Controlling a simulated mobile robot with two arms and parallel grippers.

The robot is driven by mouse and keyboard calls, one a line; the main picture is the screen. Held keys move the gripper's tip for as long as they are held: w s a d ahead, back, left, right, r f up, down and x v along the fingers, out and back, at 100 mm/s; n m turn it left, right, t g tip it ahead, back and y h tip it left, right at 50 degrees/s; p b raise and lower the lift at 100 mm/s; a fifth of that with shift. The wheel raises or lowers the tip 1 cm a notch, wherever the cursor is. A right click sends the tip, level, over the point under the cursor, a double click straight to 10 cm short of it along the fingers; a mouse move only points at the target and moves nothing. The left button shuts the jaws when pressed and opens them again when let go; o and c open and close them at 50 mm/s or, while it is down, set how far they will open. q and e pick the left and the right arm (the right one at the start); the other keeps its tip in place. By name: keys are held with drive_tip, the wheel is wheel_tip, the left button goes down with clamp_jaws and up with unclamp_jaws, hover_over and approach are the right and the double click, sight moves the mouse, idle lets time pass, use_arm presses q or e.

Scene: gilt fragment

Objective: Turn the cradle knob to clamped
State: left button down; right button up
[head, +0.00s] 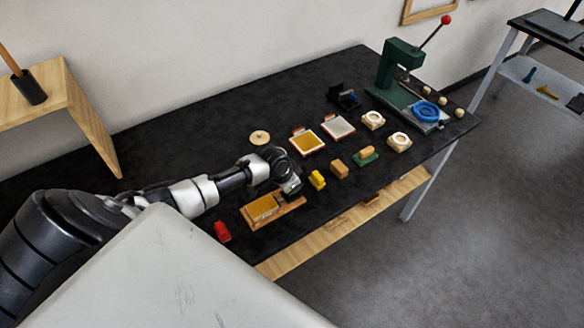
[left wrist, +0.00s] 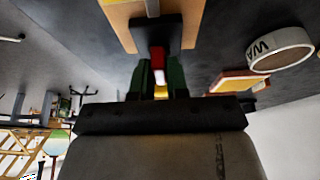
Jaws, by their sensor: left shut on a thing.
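The cradle (head: 290,208) is a wooden board on the near part of the black table, with a gold-topped block (head: 262,207) on its left part. My left gripper (head: 291,190) is over the board's right end, pointing down. In the left wrist view, its green-sided fingers (left wrist: 160,82) are shut on a small red-topped knob (left wrist: 157,58). The knob stands beside a dark block (left wrist: 155,33) on the wooden board (left wrist: 118,22). The knob's lower part and any clamped marking are hidden. My right gripper is not in view.
A red piece (head: 222,231) lies left of the cradle and a yellow piece (head: 317,180) close to the right of my gripper. A green press (head: 396,75) stands at the far right end.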

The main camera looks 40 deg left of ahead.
use_arm(q)
drive_tip(key=c, duration=1.1)
unclamp_jaws()
drive_tip(key=b+v, duration=0.1)
drive_tip(key=v, duration=0.9)
drive_tip(key=shift+s+r, duration=0.2)
drive_tip(key=shift+r, duration=0.15)
